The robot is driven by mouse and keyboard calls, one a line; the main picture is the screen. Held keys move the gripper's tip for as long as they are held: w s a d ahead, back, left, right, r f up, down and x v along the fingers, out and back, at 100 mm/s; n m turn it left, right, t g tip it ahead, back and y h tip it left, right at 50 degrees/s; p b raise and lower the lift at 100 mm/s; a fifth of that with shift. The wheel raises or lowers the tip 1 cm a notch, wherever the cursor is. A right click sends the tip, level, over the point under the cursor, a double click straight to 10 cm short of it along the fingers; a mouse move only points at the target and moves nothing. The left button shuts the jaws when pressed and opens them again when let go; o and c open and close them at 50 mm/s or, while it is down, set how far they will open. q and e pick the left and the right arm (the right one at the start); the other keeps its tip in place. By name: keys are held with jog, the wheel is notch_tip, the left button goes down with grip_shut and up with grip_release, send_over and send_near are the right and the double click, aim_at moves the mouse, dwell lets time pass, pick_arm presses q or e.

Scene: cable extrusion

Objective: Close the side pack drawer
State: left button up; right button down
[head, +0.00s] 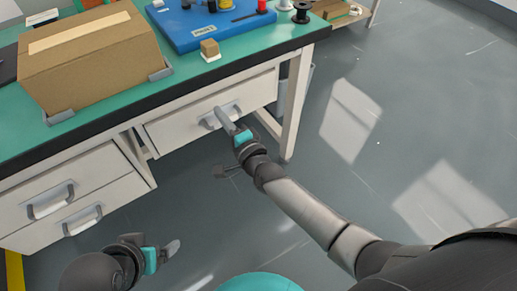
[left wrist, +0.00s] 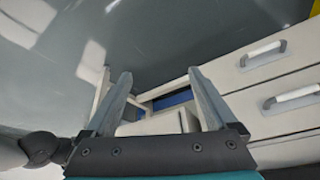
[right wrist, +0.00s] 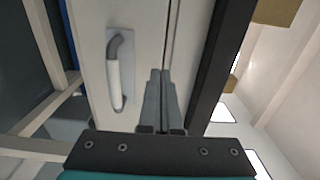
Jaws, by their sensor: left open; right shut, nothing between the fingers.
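In the right wrist view the shut fingers (right wrist: 160,75) point at the drawer front (right wrist: 141,40), to the right of the handle (right wrist: 115,75). Contact is unclear. My left gripper (head: 174,247) is open and empty, low in front of the bench, away from the drawer.
The bench top (head: 160,70) carries a cardboard box (head: 95,65) and a blue board (head: 200,25) with small parts. Two more drawers (head: 75,200) with handles are at the left. Grey floor (head: 330,150) is open to the right of the bench leg (head: 297,100).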

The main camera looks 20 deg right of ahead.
pick_arm(q)
notch_tip(320, 180, down, 7)
jog(key=g+p, duration=0.1)
jog(key=p, duration=0.2)
jog(key=shift+s+f, duration=0.15)
jog(key=shift+s, duration=0.2)
pick_arm(e)
jog(key=v, duration=1)
